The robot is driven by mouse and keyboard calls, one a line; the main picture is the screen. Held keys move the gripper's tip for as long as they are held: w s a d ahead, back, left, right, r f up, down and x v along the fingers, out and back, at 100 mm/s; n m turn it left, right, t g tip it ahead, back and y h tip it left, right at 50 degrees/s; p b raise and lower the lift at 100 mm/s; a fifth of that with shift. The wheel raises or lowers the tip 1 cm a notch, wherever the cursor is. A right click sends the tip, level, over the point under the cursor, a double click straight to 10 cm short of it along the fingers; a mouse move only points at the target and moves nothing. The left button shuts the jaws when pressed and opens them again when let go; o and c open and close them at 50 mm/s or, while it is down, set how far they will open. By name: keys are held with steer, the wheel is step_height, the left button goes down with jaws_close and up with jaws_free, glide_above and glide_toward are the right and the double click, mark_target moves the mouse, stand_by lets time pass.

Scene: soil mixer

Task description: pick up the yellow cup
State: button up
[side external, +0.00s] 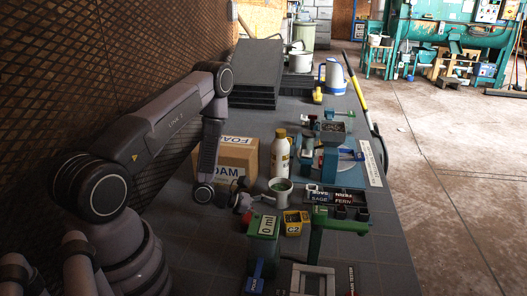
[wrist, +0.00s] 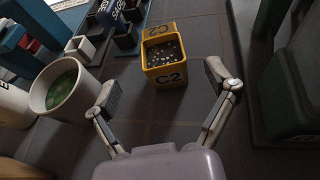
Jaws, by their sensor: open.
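The yellow cup (wrist: 166,75) is a small square container marked C2, holding dark and pale grains. It stands upright on the dark bench, straight ahead of my gripper (wrist: 163,80) in the wrist view. My two fingers are spread wide, one on each side of the view, with nothing between them. The cup is beyond the fingertips and I see no contact. In the side external view the yellow cup (side external: 295,222) stands just right of my gripper (side external: 248,206), whose fingers are small and hard to make out there.
A white mug (wrist: 60,90) with green contents is close by my left finger. A green block (wrist: 290,85) stands to the right of my right finger. Black pots (wrist: 124,37) are behind. A FOAM box (side external: 237,156) and a white bottle (side external: 280,155) stand nearby.

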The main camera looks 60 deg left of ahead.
mark_target(300, 219)
steer(key=x, duration=0.6)
steer(key=shift+w+d, duration=0.15)
steer(key=shift+d, duration=0.1)
steer(key=shift+c, duration=0.3)
steer(key=c, duration=1.1)
steer(key=shift+c, duration=0.2)
steer(key=shift+r, duration=0.15)
